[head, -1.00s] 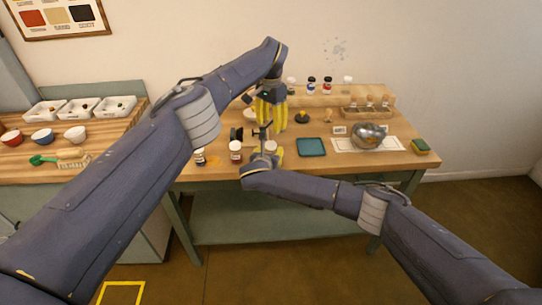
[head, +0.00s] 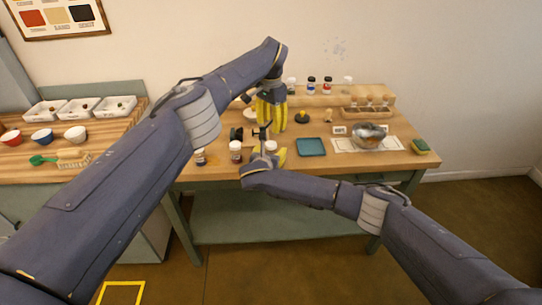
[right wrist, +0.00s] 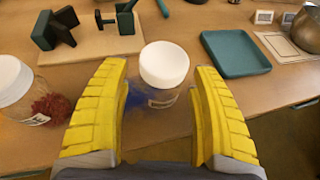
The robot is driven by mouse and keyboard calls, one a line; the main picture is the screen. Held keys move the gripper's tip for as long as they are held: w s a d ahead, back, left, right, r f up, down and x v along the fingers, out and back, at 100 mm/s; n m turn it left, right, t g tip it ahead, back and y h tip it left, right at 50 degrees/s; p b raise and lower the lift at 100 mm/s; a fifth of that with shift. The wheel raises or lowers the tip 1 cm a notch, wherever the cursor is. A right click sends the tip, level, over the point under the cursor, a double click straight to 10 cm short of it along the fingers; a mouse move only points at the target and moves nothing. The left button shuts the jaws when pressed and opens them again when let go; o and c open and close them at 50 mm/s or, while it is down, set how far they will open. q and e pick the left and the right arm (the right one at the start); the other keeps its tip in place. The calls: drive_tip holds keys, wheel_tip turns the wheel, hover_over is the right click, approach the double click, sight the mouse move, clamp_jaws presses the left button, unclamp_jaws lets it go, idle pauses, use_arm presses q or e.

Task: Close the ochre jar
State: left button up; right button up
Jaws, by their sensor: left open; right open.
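A small white-capped jar (head: 200,157) stands at the front left of the table with orange-brown powder beside it; it may be the ochre jar, but its contents are too small to tell. A white-capped jar with blue powder (right wrist: 160,80) stands upright between the spread fingers of my right gripper (right wrist: 163,85); I cannot tell whether they touch it. My right gripper in the head view (head: 270,154) is partly hidden by its wrist. My left gripper (head: 271,128) is open, fingers down, above the table behind the jars. No held object shows in it.
A jar with red powder (right wrist: 18,85) stands left of the blue one. A teal tray (head: 311,147) and a metal bowl (head: 369,137) are to the right.

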drive_tip(key=shift+s, duration=0.1)
drive_tip(key=v, duration=1.2)
idle(0.4)
